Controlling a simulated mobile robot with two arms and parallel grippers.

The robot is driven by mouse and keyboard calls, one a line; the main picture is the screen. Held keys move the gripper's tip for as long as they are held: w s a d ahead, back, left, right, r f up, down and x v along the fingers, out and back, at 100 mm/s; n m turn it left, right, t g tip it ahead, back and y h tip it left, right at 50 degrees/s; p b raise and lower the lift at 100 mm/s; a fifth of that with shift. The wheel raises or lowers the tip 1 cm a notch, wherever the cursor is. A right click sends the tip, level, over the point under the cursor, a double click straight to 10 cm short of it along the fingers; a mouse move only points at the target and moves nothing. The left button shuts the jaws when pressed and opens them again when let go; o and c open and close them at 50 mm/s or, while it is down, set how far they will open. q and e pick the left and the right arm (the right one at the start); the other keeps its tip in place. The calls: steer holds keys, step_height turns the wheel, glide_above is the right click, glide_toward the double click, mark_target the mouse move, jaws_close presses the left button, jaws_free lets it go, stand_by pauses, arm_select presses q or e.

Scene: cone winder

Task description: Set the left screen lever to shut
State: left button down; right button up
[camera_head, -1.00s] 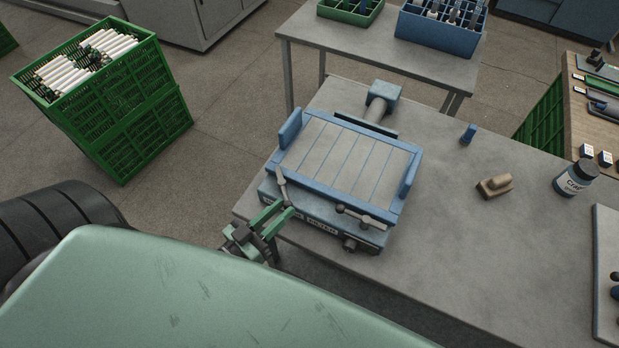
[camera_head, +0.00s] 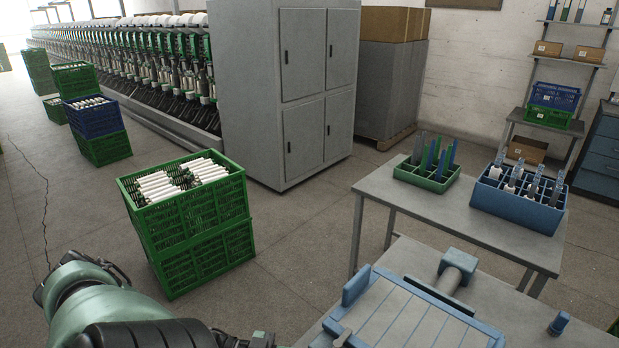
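The blue-framed screen unit (camera_head: 408,318) with its slatted grey top is cut off by the bottom edge of the head view. The upper end of the left screen lever (camera_head: 341,337) shows at the unit's front left corner; its base and the front labels are out of view. My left arm comes in at the bottom left. Only a dark part of my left gripper (camera_head: 258,340) shows at the bottom edge, left of the lever and apart from it in the picture. Its fingers cannot be made out. My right gripper is not in view.
The screen unit stands on a grey table (camera_head: 490,285) with a small blue item (camera_head: 558,324) at right. Behind is another table (camera_head: 400,196) with a green bin (camera_head: 427,176) and a blue divided crate (camera_head: 518,205). Stacked green crates (camera_head: 205,238) stand on the floor at left.

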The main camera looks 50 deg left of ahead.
arm_select(q)
steer(key=shift+w+a+r, duration=0.2)
steer(key=shift+w+a, duration=0.05)
steer(key=shift+w, duration=0.05)
steer(key=c, duration=1.1)
jaws_free()
steer(key=shift+c, duration=0.2)
steer(key=shift+f, duration=0.15)
steer(key=shift+s, duration=0.15)
steer(key=b+v, duration=0.1)
steer(key=v, duration=0.6)
steer(key=shift+a, duration=0.3)
